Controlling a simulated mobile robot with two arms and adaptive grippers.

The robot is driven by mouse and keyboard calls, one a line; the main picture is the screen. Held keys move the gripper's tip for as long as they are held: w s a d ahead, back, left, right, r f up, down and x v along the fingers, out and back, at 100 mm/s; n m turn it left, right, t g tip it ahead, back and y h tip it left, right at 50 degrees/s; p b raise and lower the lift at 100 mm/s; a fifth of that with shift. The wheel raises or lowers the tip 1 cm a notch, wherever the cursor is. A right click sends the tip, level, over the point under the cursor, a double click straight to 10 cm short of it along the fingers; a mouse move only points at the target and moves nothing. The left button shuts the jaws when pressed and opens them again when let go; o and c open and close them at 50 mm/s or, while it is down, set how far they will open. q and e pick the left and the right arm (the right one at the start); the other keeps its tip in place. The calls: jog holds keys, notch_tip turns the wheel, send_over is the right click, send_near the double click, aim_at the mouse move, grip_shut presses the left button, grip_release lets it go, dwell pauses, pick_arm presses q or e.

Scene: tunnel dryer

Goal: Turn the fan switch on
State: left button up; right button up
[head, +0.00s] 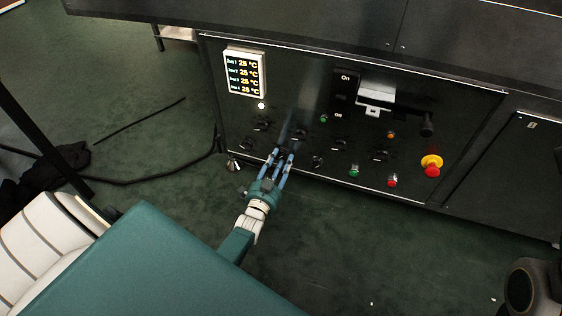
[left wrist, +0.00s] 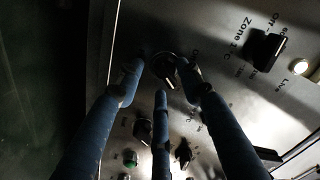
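The black control panel (head: 320,100) carries several black rotary switches and small buttons. No label that I can read names the fan switch. My left gripper (head: 282,152) is at the lower left of the panel, its three blue fingers pointing at it. In the left wrist view the gripper (left wrist: 161,80) has its fingers apart around a black rotary knob (left wrist: 168,72). I cannot tell whether any finger touches it. In the head view the fingers largely hide that knob. My right gripper is not in view.
A knob (left wrist: 265,50) labelled Zone 1 is at upper right in the left wrist view. A lit temperature display (head: 244,72), an On/Off main switch (head: 374,94) and a red emergency stop (head: 432,168) are on the panel.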

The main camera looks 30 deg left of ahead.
pick_arm(q)
jog(key=shift+a, duration=0.1)
jog(key=v, duration=0.7)
jog(key=shift+s, duration=0.3)
